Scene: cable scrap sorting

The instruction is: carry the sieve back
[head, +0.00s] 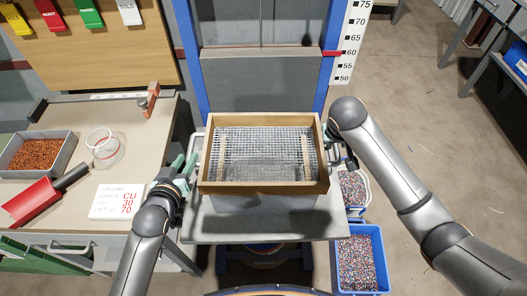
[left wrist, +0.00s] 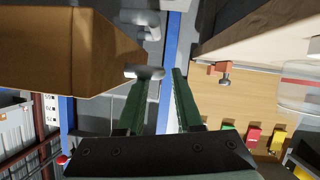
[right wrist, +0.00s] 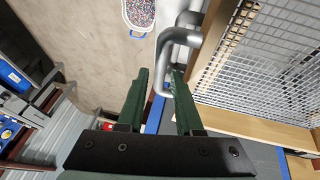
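The sieve is a wooden frame (head: 262,188) with wire mesh and two wooden strips inside. It sits above the grey platform in the middle of the head view, and its mesh looks empty. My left gripper (head: 186,165) is beside its left side; in the left wrist view its green fingers (left wrist: 163,75) are apart, with a grey handle (left wrist: 145,72) at one fingertip. My right gripper (head: 336,150) is beside the right side; in the right wrist view its fingers (right wrist: 160,72) are apart, with a bent grey handle (right wrist: 162,78) reaching between them.
A grey platform (head: 215,228) lies under the sieve, between blue posts (head: 192,50). Left is a bench with a tray of copper granules (head: 72,153), a red scoop (head: 35,203), a clear round container (head: 105,150) and a sign (head: 115,202).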

